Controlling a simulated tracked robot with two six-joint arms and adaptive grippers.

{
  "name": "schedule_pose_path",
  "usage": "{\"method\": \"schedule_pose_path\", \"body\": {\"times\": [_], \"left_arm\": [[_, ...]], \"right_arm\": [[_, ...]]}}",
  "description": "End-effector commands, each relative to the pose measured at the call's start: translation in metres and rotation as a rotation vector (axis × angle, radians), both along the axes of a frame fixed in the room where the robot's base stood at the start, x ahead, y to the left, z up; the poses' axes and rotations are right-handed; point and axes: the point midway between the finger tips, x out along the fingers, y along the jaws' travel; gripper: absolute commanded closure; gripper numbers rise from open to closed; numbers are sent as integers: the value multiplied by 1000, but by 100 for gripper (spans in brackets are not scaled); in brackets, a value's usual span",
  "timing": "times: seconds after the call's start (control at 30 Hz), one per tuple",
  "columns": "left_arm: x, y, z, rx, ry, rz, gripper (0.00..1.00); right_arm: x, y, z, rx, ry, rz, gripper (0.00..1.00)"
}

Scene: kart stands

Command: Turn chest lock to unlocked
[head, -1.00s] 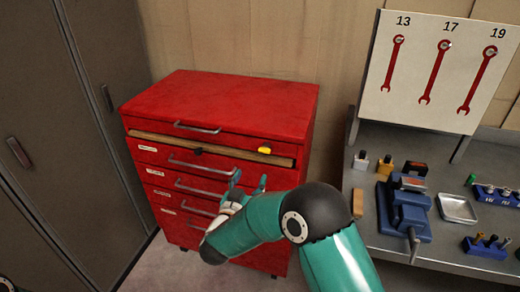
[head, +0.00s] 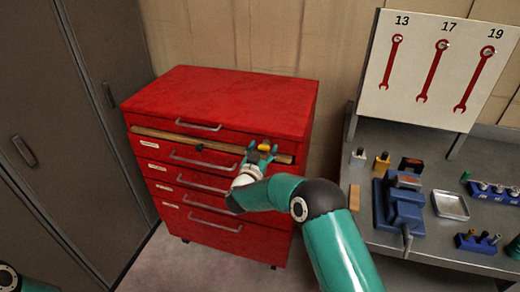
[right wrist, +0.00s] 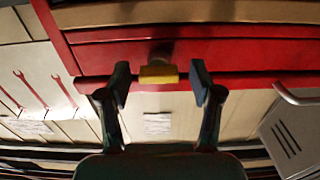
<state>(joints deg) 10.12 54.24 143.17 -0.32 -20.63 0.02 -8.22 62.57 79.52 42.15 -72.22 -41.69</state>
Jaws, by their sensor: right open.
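The red tool chest (head: 220,100) stands against the wooden wall. A small yellow lock knob (head: 265,147) sits on the right of its front, by the wooden strip below the top drawer. My right gripper (head: 262,153) is open in front of the knob. In the right wrist view the yellow knob (right wrist: 158,74) lies between the two spread fingertips of my right gripper (right wrist: 160,80), with a gap on each side. The knob looks wider than tall there. My left gripper is not in view.
Drawer handles (head: 198,126) stick out from the chest front. At the right, a metal bench (head: 430,262) holds a blue vise (head: 403,212), a small tray (head: 450,205) and tools. A wrench board (head: 425,70) stands behind it. Dark lockers (head: 60,130) stand at the left.

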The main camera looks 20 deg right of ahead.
Motion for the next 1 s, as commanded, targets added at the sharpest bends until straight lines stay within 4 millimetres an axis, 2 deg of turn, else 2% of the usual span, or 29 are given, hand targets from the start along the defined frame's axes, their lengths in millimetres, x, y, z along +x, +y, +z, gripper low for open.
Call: {"method": "schedule_pose_path", "body": {"times": [0.07,0.1,0.43,0.47,0.53,0.77,1.0], "left_arm": [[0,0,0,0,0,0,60],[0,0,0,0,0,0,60],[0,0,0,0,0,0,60],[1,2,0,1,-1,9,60],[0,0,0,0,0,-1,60],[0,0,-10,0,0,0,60],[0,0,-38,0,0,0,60]], "right_arm": [[0,0,0,0,0,0,35],[0,0,0,0,0,0,39],[0,1,0,0,0,2,94],[0,18,0,0,-1,8,96],[0,9,0,0,0,7,96],[1,6,-2,28,-19,10,96],[1,6,-6,125,-85,11,96]]}}
